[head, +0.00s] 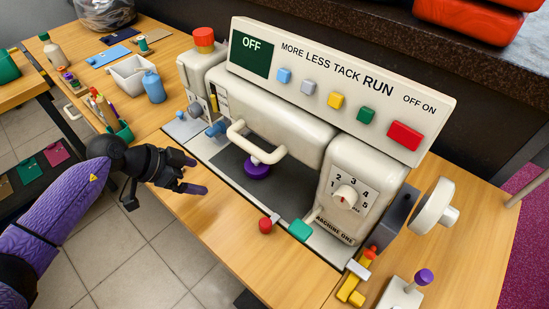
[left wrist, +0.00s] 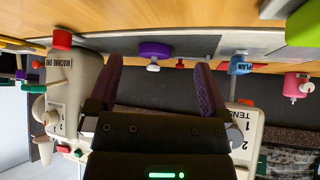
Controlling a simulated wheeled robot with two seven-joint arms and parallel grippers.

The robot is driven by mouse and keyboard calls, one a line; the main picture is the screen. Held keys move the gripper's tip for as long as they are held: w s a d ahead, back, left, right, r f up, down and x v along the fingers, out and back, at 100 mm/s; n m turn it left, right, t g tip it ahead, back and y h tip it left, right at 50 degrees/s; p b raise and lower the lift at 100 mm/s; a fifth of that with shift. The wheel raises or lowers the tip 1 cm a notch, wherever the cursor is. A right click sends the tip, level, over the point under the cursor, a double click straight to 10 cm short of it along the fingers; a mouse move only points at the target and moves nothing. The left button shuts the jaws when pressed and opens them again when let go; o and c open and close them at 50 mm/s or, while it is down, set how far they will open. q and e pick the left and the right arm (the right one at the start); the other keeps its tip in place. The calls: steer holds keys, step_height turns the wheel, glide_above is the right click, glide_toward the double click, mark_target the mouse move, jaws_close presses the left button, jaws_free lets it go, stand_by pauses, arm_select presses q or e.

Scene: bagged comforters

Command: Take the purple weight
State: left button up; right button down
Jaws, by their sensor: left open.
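The purple weight (head: 258,170) is a round purple disc with a pale stem. It sits on the dark plate of the cream machine, below the curved cream handle, which partly hides its top. In the left wrist view the purple weight (left wrist: 154,50) shows beyond my fingertips, roughly between them. My left gripper (head: 193,176) is open and empty, left of the weight and apart from it, over the table's front edge. Its two purple-lined fingers (left wrist: 156,68) also show spread in the left wrist view. My right gripper is in neither view.
The machine's cream handle (head: 240,130) arches over the weight. A red ball knob (head: 265,225) and a green block (head: 300,230) stand at the machine's front edge. A purple-topped lever (head: 424,277) is at lower right. A green pen holder (head: 120,132) stands behind my left wrist.

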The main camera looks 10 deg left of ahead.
mark_target(251, 160)
arm_select(q)
steer(key=w+d+b, duration=0.1)
steer(key=w+d, duration=0.1)
steer(key=d, duration=0.1)
steer(key=w+d+b, duration=0.1)
steer(key=w+d, duration=0.1)
steer(key=d, duration=0.1)
steer(key=w+d+b, duration=0.1)
steer(key=d, duration=0.1)
steer(key=shift+w+d+f, duration=0.15)
steer(key=shift+w+d, duration=0.25)
steer(key=b+x, duration=0.3)
steer(key=x, duration=0.2)
steer(key=shift+w+d+b, duration=0.15)
steer(key=shift+d+b, duration=0.05)
steer(key=shift+b, duration=0.1)
steer(key=shift+c, duration=1.3)
steer(key=c, duration=0.9)
steer(key=shift+c, duration=0.2)
steer(key=shift+r, duration=0.25)
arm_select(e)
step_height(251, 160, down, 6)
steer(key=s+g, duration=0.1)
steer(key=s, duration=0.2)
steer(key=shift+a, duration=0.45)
